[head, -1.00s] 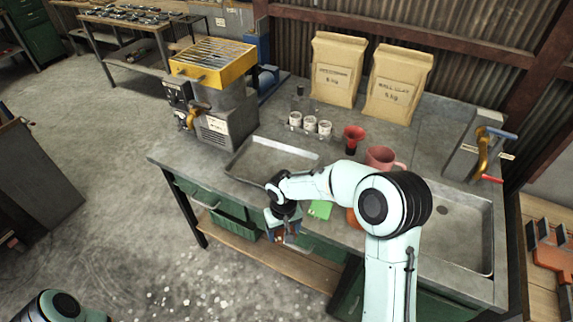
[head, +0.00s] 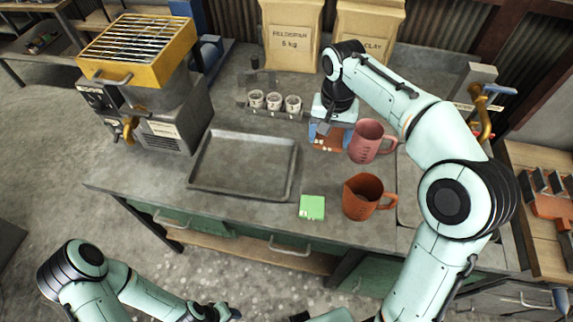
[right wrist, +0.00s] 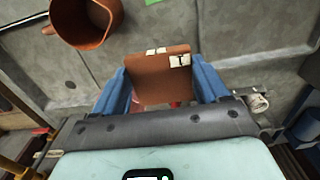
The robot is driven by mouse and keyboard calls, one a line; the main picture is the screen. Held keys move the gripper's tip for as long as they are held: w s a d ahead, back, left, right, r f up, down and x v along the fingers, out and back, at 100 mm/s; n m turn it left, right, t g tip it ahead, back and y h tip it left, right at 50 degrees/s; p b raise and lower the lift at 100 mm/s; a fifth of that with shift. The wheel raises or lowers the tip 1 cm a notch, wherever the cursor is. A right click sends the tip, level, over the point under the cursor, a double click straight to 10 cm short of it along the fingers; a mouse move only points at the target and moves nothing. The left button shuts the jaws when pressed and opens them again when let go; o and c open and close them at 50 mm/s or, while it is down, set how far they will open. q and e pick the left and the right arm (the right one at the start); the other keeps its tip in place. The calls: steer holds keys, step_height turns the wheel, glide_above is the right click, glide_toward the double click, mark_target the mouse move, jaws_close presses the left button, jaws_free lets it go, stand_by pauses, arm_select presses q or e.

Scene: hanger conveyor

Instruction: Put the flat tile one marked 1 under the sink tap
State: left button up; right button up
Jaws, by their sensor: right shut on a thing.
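A flat brown tile (head: 327,143) is between the blue fingers of my right gripper (head: 329,134), over the bench, just left of the pink mug. The tile (right wrist: 162,72) fills the gap between the fingers (right wrist: 163,88) in the right wrist view. White patches with a dark mark show at its edge; I cannot read the mark surely. The brass sink tap (head: 482,112) with a blue handle stands at the right. My right arm hides most of the sink (head: 408,208). My left gripper (head: 232,313) is low at the bottom edge, its fingers unclear.
A pink mug (head: 370,141) is close to my right gripper. An orange mug (head: 364,197) and a green tile (head: 312,207) are near the bench's front. An empty metal tray (head: 243,165) lies left of them. White cups (head: 274,102) and sacks (head: 292,38) stand behind.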

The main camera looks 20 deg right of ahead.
steer(key=b, duration=0.2)
glide_toward(320, 185)
steer(key=shift+d, duration=0.15)
arm_select(q)
steer(key=shift+s+f, duration=0.6)
steer(key=shift+f, duration=0.2)
steer(key=shift+s+f, duration=0.55)
steer(key=shift+f, duration=0.2)
arm_select(e)
steer(key=shift+f, duration=3.2)
steer(key=shift+f+b, duration=0.2)
steer(key=shift+b, duration=0.1)
steer(key=o, duration=1.1)
arm_select(q)
steer(key=shift+f, duration=0.1)
arm_select(e)
steer(key=shift+r, duration=0.15)
